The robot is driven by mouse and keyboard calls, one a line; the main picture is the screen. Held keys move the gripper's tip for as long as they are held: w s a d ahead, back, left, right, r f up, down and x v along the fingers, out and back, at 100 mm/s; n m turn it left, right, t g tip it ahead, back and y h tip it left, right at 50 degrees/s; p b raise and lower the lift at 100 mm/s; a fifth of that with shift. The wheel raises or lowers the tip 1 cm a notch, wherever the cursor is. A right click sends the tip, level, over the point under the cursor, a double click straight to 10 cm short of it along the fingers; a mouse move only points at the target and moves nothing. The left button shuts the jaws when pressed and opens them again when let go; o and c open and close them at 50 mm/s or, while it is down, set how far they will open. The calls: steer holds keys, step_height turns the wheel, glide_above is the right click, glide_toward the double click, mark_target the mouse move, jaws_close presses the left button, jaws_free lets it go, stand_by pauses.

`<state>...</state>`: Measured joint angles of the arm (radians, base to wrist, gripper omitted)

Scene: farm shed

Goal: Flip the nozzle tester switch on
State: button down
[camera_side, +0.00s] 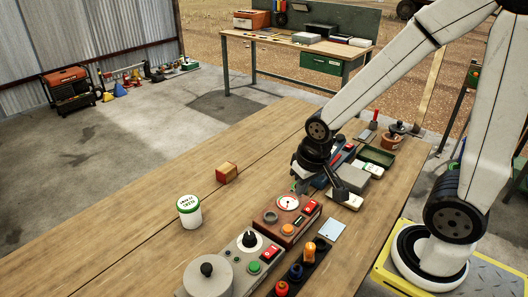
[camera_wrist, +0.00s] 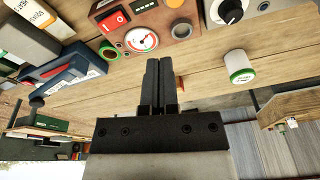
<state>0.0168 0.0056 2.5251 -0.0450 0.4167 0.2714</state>
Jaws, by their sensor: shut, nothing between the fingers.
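A red-brown box with a round white gauge (camera_side: 288,203), a red switch (camera_side: 309,208) and an orange button (camera_side: 287,230) stands on the wooden bench; I take it as the nozzle tester, though I read no name on it. In the wrist view its gauge (camera_wrist: 141,39) and red switch (camera_wrist: 112,20) show near the top; I cannot tell the switch's position. My gripper (camera_side: 298,186) is shut and empty, close to the gauge end of the box. In the wrist view its fingers (camera_wrist: 160,62) lie together beside the gauge, apart from the switch. Contact with the box cannot be told.
A grey box with a black knob (camera_side: 249,239) and its own red switch stands beside the gauge box. Colored knobs (camera_side: 295,271) sit in front. A white jar with green lid (camera_side: 189,211) and a small box (camera_side: 226,173) stand behind. Free bench lies to the left.

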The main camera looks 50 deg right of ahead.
mark_target(313, 202)
steer(key=w+d+r+m+g+h, duration=0.1)
steer(key=d+m, duration=0.4)
steer(key=m, duration=1)
steer(key=shift+d+r+g+h, duration=0.35)
steer(key=shift+r+g+h, duration=0.2)
steer(key=shift+r, duration=0.7)
steer(key=shift+f, duration=0.15)
steer(key=shift+x, duration=6.9)
